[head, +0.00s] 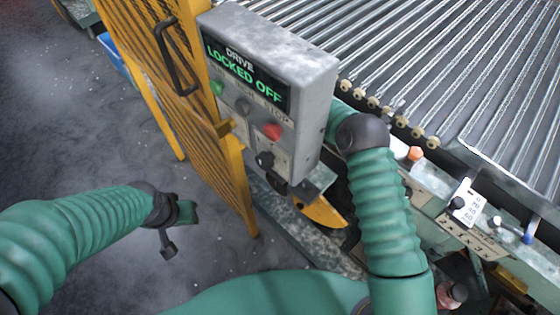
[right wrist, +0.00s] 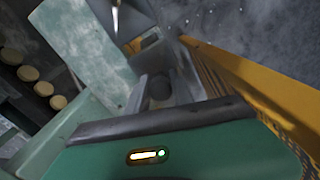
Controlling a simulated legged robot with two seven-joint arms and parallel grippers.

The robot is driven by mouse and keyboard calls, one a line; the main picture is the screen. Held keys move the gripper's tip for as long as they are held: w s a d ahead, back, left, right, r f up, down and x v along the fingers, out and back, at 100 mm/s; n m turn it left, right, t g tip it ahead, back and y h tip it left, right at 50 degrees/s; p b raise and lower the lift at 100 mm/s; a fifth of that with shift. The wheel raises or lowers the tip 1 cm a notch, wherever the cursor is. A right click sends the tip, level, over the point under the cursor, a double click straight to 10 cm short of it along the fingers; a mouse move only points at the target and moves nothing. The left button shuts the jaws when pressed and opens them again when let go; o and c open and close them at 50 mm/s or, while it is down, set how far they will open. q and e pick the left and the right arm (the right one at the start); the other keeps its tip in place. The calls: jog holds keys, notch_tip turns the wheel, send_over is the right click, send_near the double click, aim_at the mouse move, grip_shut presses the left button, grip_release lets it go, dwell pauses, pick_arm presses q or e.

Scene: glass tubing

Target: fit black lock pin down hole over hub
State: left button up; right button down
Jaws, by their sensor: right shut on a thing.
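In the right wrist view my right gripper (right wrist: 160,92) shows two grey finger plates closed about a dark round thing (right wrist: 160,87), which looks like the head of the black lock pin. Its lower part is hidden. In the head view the right arm reaches up behind the grey control box, which hides this gripper. My left gripper (head: 179,228) hangs empty over the floor at left, its fingers apart. I cannot make out the hub or its hole for certain; a yellow-orange rounded part (head: 322,212) shows below the control box.
The grey control box (head: 315,88) reads "DRIVE LOCKED OFF". A yellow mesh guard (head: 205,115) stands left of it. The roller conveyor (head: 440,60) fills the upper right.

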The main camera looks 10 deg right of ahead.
jog(key=shift+f, duration=0.15)
jog(key=c, duration=1)
grip_release()
jog(key=shift+c, duration=0.2)
